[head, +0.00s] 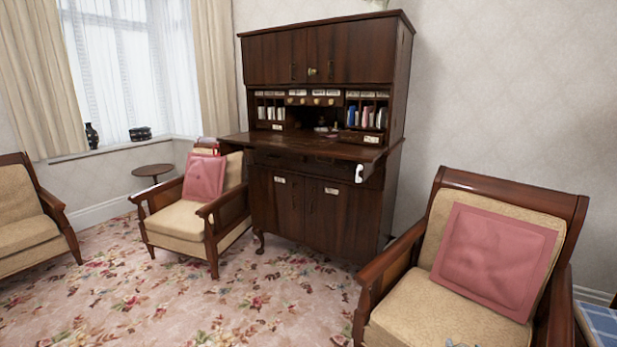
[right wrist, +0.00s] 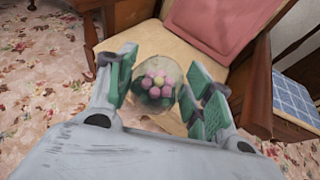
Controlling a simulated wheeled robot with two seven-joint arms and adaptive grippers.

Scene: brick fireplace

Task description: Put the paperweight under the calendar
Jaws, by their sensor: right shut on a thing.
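The paperweight is held over the beige seat of an armchair. In the head view only a small grey piece, probably of my right gripper (head: 462,343), shows at the bottom edge. I cannot make out a calendar in either view. My left gripper is not in view.
A dark wooden bureau (head: 345,226) with an open writing flap (head: 300,147) stands at the back. A near armchair (head: 405,308) with a pink cushion (head: 494,254) is at right. Another armchair (head: 176,221) stands left of the bureau. Floral carpet (head: 150,305) lies open in front.

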